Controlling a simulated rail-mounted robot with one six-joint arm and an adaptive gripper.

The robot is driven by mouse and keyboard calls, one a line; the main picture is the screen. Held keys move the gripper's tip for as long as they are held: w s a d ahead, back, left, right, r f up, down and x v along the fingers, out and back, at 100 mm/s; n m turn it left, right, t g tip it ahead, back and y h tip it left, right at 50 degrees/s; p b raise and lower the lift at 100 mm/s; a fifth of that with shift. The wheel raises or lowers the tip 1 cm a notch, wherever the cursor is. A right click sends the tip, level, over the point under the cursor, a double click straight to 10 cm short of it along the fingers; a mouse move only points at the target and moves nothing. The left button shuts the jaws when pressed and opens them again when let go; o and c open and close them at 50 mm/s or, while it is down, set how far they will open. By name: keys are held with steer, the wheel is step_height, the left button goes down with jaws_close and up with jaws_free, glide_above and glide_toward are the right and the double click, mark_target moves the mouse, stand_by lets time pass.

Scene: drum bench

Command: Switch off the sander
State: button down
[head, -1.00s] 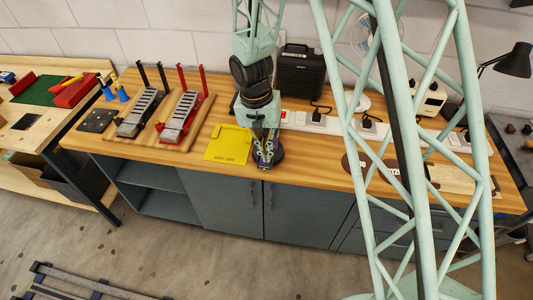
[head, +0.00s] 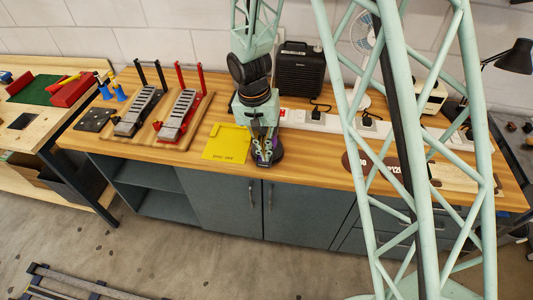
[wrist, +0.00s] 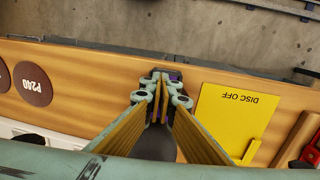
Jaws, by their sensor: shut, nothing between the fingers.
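A dark round tool with purple parts, which looks like the sander (head: 277,158), stands near the bench's front edge, just right of the yellow tray. My gripper (head: 264,159) points down over it and hides most of it, including any switch. In the wrist view my gripper (wrist: 160,76) is shut and empty. Its tips are over the tool's dark and purple end, and a dark grey part of the sander (wrist: 155,145) shows between the fingers. I cannot tell whether the fingertips touch it.
The yellow tray marked DISC OFF (head: 226,143) lies to the left. Brown discs (wrist: 32,84), one marked P240, lie on the other side. A white power strip (head: 297,118) with plugs and a black speaker-like box (head: 301,70) are behind. Two pedal-like devices (head: 180,116) stand further left.

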steer(key=shift+w+a, duration=0.15)
steer(key=shift+a, duration=0.35)
steer(key=shift+r, duration=0.75)
steer(key=r+p, duration=0.1)
steer(key=r, duration=0.2)
steer(key=shift+d, duration=0.2)
step_height(320, 180, up, 10)
steer(key=d, duration=0.1)
steer(key=shift+s+f, duration=0.2)
stand_by(0.6)
